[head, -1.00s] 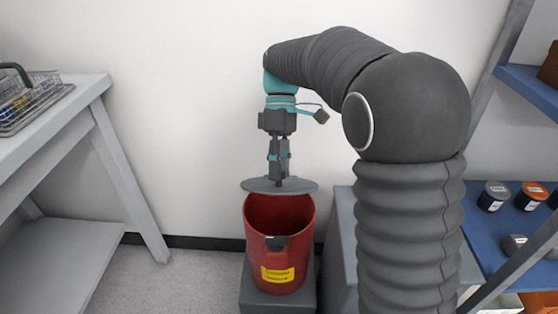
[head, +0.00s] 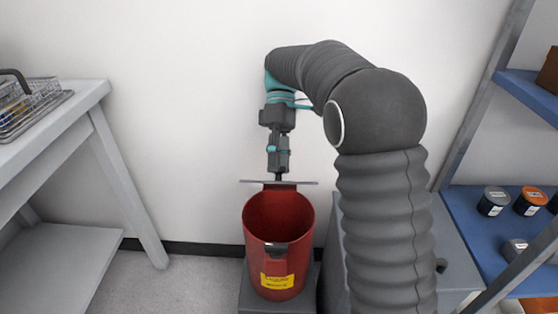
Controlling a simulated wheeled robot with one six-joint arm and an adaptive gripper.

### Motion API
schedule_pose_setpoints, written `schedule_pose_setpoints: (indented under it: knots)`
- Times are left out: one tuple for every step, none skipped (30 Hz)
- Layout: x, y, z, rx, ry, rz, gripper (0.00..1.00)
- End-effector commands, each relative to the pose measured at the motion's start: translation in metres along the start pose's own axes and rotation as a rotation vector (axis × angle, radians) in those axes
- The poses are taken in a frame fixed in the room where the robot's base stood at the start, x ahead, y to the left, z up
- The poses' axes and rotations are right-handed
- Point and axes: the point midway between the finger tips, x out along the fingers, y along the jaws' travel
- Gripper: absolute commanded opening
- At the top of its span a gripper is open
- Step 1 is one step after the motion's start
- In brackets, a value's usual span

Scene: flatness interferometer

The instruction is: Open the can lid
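The red can (head: 278,262) with a yellow label stands on a grey block, its mouth uncovered and its inside showing. Its thin grey lid (head: 303,183) is seen nearly edge-on above the back rim, apart from most of the rim, with a red piece of the can reaching up to it. My gripper (head: 278,177) points down behind the can, its narrow tip at the middle of the lid's upper edge. The fingers overlap from this side, so their gap is hidden; contact with the lid cannot be told for certain.
A grey table (head: 95,92) with a wire basket (head: 40,97) stands at the left. A grey cabinet (head: 455,262) stands right of the can, behind my arm. A blue shelf (head: 465,212) at the right holds small jars. Open floor lies left of the can.

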Motion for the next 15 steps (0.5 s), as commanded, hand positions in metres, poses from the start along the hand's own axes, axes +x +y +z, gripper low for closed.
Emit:
schedule_pose_setpoints:
  knots:
    - [0.0002,0.0001,0.0000,0.000,-0.001,0.000,0.58]
    - [0.0002,0.0000,0.0001,0.000,-0.001,0.000,0.58]
    - [0.0001,0.0000,0.0001,0.000,-0.001,0.000,0.58]
    - [0.0001,-0.0001,0.0002,0.000,-0.001,0.000,0.58]
    - [0.0001,-0.0001,0.0002,0.000,-0.001,0.000,0.58]
    - [0.0001,-0.0001,0.0003,0.000,-0.001,0.000,0.58]
    - [0.0001,-0.0002,0.0003,0.000,-0.001,0.000,0.58]
    - [0.0001,-0.0002,0.0004,0.000,-0.001,0.000,0.58]
    - [0.0001,-0.0002,0.0004,0.000,-0.002,0.000,0.58]
    - [0.0001,-0.0002,0.0004,0.000,-0.002,-0.001,0.58]
    - [0.0001,-0.0003,0.0005,0.000,-0.002,-0.001,0.58]
    - [0.0000,-0.0003,0.0005,0.000,-0.002,-0.001,0.58]
    - [0.0000,-0.0003,0.0005,0.000,-0.002,-0.001,0.58]
    - [0.0000,-0.0003,0.0005,0.001,-0.002,-0.001,0.58]
    - [0.0001,-0.0004,0.0005,0.000,-0.002,0.000,0.58]
